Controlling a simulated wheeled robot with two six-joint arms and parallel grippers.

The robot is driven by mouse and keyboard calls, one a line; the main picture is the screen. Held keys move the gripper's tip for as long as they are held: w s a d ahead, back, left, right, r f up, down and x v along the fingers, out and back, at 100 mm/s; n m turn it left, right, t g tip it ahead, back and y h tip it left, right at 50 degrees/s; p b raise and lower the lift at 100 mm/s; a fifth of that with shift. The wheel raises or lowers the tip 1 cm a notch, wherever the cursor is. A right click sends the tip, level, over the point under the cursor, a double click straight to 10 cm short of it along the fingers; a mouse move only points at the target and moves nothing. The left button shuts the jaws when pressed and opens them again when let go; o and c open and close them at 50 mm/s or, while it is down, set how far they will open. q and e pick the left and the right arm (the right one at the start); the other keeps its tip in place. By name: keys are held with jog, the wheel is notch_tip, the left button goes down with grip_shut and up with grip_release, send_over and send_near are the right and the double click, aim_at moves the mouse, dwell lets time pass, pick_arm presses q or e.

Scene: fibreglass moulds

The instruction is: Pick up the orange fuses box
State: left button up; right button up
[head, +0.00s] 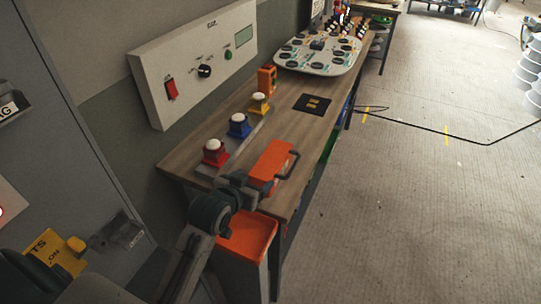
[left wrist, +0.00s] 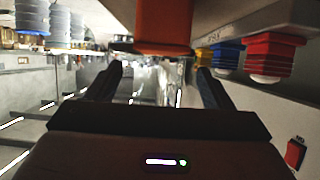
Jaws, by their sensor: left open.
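The orange fuses box (head: 271,160) stands on the near end of the wooden workbench (head: 200,143), with a dark handle-like bracket at its right side. My left gripper (head: 258,188) is at the near side of the box, open and empty. In the left wrist view, which looks upside down, the orange box (left wrist: 163,24) is ahead, with its wider flange towards the picture's middle. The open fingers of my left gripper (left wrist: 160,72) lie left and right of it in the picture. I cannot tell whether they touch it. My right gripper is not in view.
Red (head: 215,153), blue (head: 239,126) and yellow (head: 259,104) push buttons stand left of the box. A small orange device (head: 267,79) stands behind them. An orange bin (head: 247,236) is below the bench's near end. A wall panel (head: 160,70) is at left. The floor at right is mostly free.

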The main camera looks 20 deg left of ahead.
aim_at(271, 159)
pick_arm(q)
jog(key=shift+w+a+r, duration=0.15)
jog(key=shift+w+r, duration=0.1)
jog(key=shift+w, duration=1)
jog(key=w, duration=0.1)
jog(key=w+p, duration=0.1)
jog(key=f, duration=0.1)
jog(key=shift+w+d+t, duration=0.3)
jog(key=shift+w+d, duration=0.05)
jog(key=shift+w, duration=0.05)
jog(key=shift+w+f+p, duration=0.15)
jog(key=shift+w+p, duration=0.15)
jog(key=shift+w, duration=0.05)
jog(key=p+x, duration=0.2)
jog(key=shift+w+a, duration=0.15)
jog(key=shift+w, duration=0.25)
jog(key=shift+x, duration=0.9)
jog(key=shift+w+f, duration=0.2)
jog(key=shift+f, duration=0.05)
jog(key=shift+c, duration=0.6)
jog(key=c, duration=1.1)
jog(key=shift+c, duration=0.5)
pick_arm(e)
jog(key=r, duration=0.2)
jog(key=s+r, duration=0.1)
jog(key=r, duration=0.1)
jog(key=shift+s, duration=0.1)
pick_arm(q)
jog(key=shift+r, duration=0.1)
